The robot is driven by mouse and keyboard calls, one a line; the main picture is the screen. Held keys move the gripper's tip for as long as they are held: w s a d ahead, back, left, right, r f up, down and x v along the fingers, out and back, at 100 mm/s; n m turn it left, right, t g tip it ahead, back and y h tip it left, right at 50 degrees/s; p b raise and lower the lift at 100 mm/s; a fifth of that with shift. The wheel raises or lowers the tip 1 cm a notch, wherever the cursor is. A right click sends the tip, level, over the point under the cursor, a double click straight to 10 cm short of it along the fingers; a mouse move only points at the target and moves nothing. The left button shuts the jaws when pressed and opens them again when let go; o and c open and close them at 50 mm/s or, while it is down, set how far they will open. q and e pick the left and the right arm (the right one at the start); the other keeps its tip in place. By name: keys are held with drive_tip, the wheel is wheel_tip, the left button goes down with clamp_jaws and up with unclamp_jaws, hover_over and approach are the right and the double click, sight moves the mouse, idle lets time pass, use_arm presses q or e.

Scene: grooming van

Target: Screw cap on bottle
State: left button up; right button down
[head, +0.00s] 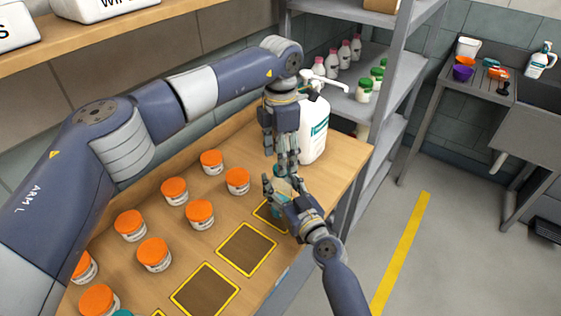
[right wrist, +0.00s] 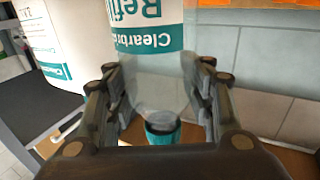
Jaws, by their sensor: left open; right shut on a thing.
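My right gripper (head: 285,197) is shut on the bottle (head: 283,187), which stands out little in the head view behind the fingers. In the right wrist view, the bottle (right wrist: 158,80) is clear at the shoulder with a white and teal label whose print reads upside down. A teal cap (right wrist: 162,134) shows at its narrow end; I cannot tell whether it is threaded on. The right fingers (right wrist: 155,105) lie on both sides of the bottle. My left gripper (head: 288,165) is open, pointing down just above the bottle; its fingertips partly overlap it in view.
A white pump bottle (head: 314,130) stands close behind my left gripper. Several orange-lidded jars (head: 200,212) stand on the wooden bench to the left. Yellow-edged dark squares (head: 247,249) lie bare along the front. A metal shelf (head: 350,104) with small bottles stands behind right.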

use_arm(q)
wheel_tip(320, 180, up, 9)
use_arm(e)
drive_tip(key=shift+f, duration=0.1)
idle(0.3)
drive_tip(key=c, duration=0.6)
unclamp_jaws()
drive_tip(key=shift+c, duration=0.2)
drive_tip(key=shift+d, duration=0.1)
drive_tip(key=v, duration=1.2)
